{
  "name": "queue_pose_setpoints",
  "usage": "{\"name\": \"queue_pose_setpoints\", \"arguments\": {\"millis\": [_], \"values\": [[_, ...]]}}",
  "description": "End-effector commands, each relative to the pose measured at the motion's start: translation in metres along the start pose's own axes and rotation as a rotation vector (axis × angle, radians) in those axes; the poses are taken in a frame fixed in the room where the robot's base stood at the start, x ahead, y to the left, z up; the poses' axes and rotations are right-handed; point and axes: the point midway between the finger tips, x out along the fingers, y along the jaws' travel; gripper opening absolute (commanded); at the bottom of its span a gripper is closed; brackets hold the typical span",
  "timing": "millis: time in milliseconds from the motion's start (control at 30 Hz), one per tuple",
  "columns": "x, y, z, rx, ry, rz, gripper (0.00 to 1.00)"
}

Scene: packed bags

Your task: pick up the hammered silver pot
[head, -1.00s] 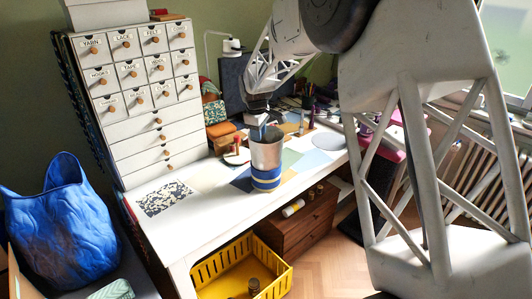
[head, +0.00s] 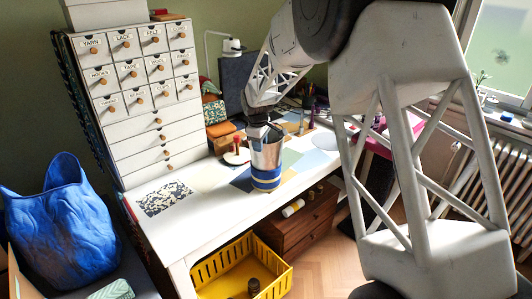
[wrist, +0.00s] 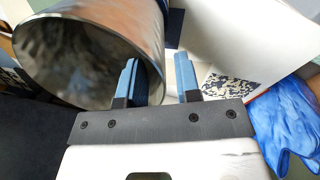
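The hammered silver pot (head: 266,155) stands upright on the white desk in the head view, with a blue band edged in yellow at its base. In the wrist view the silver pot (wrist: 85,45) fills the upper left, its wide mouth turned towards the camera. My gripper (wrist: 158,78) is open, its two blue fingers apart at the pot's rim. The wall seems to run between them, one finger over the mouth and one outside; contact cannot be told. In the head view my gripper (head: 260,136) is at the pot's top, its fingertips partly hidden.
The white desk (head: 200,225) has clear room left of the pot. A white drawer cabinet (head: 145,95) stands behind left. A red-topped item (head: 237,150) is close beside the pot.

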Motion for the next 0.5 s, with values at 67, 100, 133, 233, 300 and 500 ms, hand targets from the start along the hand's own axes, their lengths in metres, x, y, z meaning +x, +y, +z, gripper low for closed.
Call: {"name": "queue_pose_setpoints", "arguments": {"millis": [67, 100, 133, 233, 300, 500], "values": [[0.011, 0.000, 0.000, 0.000, -0.001, -0.001, 0.31], [0.015, 0.000, 0.000, 0.000, -0.001, -0.001, 0.31], [0.017, 0.000, 0.000, 0.000, -0.001, -0.001, 0.31], [0.023, 0.000, 0.000, 0.000, 0.000, 0.000, 0.31], [0.025, 0.000, 0.000, 0.000, 0.001, 0.001, 0.31], [0.025, 0.000, 0.000, 0.000, 0.000, 0.001, 0.31]]}}
